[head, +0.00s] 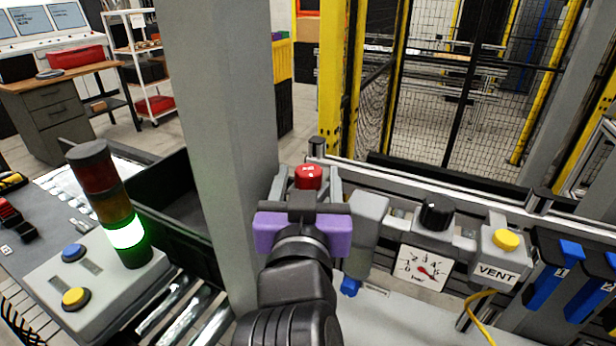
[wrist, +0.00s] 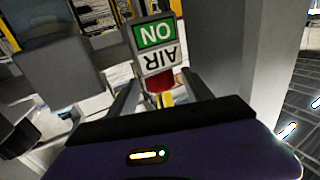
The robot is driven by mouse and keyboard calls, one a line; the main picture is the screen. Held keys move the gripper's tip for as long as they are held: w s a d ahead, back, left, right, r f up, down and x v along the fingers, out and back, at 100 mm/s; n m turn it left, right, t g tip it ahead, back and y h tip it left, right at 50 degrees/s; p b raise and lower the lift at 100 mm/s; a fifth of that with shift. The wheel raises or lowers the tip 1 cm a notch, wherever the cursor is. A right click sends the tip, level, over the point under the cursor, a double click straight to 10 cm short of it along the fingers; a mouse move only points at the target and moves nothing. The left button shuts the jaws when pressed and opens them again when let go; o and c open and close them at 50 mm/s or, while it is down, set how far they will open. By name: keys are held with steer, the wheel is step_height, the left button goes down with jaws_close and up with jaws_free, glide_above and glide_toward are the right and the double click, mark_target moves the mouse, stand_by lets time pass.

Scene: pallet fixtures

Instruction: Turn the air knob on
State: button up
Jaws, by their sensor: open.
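The red air knob (head: 308,176) stands just beyond my gripper (head: 307,184) in the head view. My gripper is open, with one finger on each side of the knob. In the wrist view the red knob (wrist: 160,83) shows between the two fingers of my gripper (wrist: 161,80), partly hidden by a sign. That sign (wrist: 158,48) appears upside down, with a white AIR field and a green ON field. I cannot tell whether the fingers touch the knob. My purple gripper body hides the knob's base in the head view.
Right of my gripper are a grey filter unit (head: 368,222), a black knob (head: 436,213), a gauge (head: 422,268) and a yellow VENT button (head: 506,240). A grey post (head: 222,120) rises close on the left. A stack light (head: 110,205) glows green at the far left.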

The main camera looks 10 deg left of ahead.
jaws_close()
steer(key=shift+d, duration=0.1)
steer(key=shift+n+y+p, duration=0.3)
steer(key=shift+y+p, duration=0.1)
steer(key=shift+d+y, duration=0.1)
steer(key=shift+y, duration=0.3)
steer(key=shift+n+y+p, duration=0.4)
steer(key=shift+n, duration=0.1)
